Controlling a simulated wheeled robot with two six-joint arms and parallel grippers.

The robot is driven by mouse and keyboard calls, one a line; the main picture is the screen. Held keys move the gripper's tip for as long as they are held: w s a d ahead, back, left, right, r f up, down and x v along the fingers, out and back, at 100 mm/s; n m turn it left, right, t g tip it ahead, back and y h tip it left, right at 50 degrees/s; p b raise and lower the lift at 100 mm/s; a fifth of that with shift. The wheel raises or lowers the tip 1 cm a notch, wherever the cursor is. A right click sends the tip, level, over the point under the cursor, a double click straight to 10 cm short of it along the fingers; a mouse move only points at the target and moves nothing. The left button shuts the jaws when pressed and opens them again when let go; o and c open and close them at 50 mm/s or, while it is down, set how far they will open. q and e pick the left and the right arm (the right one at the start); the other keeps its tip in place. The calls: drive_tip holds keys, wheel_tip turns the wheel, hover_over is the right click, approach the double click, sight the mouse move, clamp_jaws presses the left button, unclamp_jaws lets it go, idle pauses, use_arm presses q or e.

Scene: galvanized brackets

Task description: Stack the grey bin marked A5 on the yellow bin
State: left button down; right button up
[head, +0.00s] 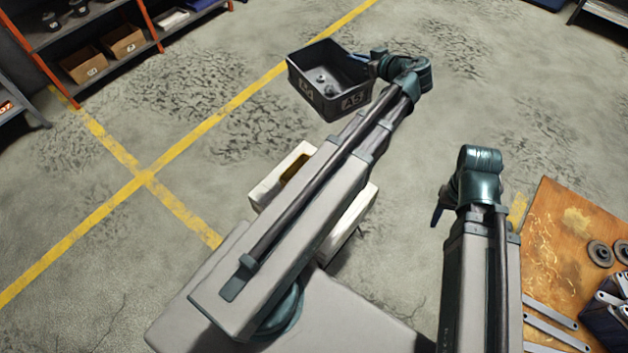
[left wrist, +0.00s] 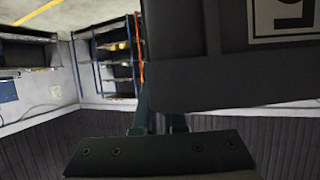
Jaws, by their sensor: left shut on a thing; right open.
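The dark grey bin marked A5 (head: 333,92) is at the top middle of the head view, with a few small metal parts inside. My left gripper (head: 364,58) is shut on its right rim. The bin looks upright and held out over the floor. In the left wrist view the grey bin (left wrist: 200,85) fills the upper right, with part of a white label showing. My right gripper (head: 437,216) is open and empty, left of the wooden table.
A wooden table (head: 560,225) with metal discs, flat brackets and a dark bin stands at the lower right. Shelves (head: 95,40) with cardboard boxes stand at the upper left. The cracked concrete floor with yellow lines (head: 150,178) is mostly clear.

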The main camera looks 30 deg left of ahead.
use_arm(q)
drive_tip(key=w+a+f+n+g+b, duration=0.15)
drive_tip(key=a+f+b, duration=0.25)
drive_tip(key=f+b, duration=0.6)
drive_tip(key=w+a+f+n+g+y+b, duration=0.15)
drive_tip(key=a+f+b, duration=0.35)
drive_tip(key=f+b, duration=0.55)
drive_tip(key=w+a+f+g+h+b, duration=0.15)
drive_tip(key=a+f+b, duration=0.25)
drive_tip(key=f+b, duration=0.65)
drive_tip(key=s+d+f+y+b, duration=0.1)
drive_tip(key=s+d+f+b, duration=0.4)
drive_tip(key=s+d, duration=0.5)
drive_tip(key=shift+s+d+f+n, duration=0.2)
drive_tip(key=shift+s+f+n, duration=0.15)
drive_tip(key=shift+s, duration=0.45)
drive_tip(key=shift+f+b, duration=0.6)
drive_tip(key=shift+b, duration=0.15)
drive_tip(key=c, duration=1)
unclamp_jaws()
drive_tip(key=shift+r, duration=0.1)
